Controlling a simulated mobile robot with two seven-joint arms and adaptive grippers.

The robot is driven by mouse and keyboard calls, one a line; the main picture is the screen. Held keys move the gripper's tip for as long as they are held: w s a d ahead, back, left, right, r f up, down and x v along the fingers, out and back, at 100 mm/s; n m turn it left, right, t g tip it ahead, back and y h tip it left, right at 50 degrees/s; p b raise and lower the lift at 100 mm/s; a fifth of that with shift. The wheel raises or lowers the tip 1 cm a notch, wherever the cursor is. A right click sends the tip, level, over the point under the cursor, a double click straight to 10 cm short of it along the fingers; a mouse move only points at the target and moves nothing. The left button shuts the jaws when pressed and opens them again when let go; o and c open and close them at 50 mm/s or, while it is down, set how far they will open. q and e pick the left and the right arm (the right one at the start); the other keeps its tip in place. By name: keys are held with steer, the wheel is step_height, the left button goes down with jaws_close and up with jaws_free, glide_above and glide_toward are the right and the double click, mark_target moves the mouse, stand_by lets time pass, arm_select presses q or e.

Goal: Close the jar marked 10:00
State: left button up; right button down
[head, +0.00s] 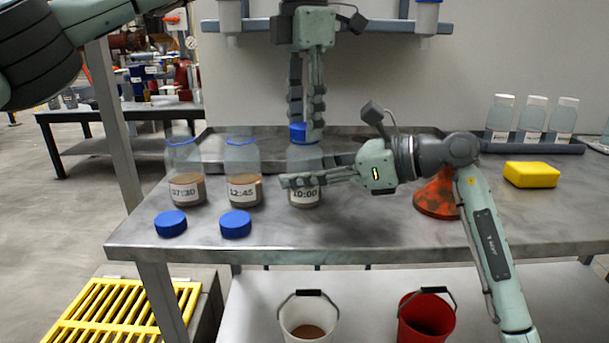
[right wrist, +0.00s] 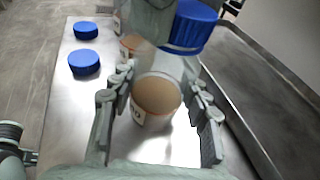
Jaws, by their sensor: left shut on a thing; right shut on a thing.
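The jar marked 10:00 (head: 306,197) stands upright on the steel table, part-filled with brown sediment; it also shows in the right wrist view (right wrist: 157,100). My right gripper (head: 290,181) is shut around the jar's lower body from the right. My left gripper (head: 311,132) points down from above and is shut on a blue lid (head: 297,131) at the jar's mouth. In the right wrist view the lid (right wrist: 190,26) is over the jar's top, above a blue ring at the neck. Whether the lid is seated is hard to tell.
Open jars marked 07:30 (head: 184,190) and 12:45 (head: 243,190) stand to the left. Two blue lids (head: 171,223) (head: 235,224) lie in front of them. An orange-red cone-shaped thing (head: 437,200), a yellow sponge (head: 531,174) and a rack of bottles (head: 530,146) are to the right.

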arm_select(q)
steer(key=m, duration=2.3)
steer(key=o, duration=1.3)
steer(key=shift+r, duration=2.2)
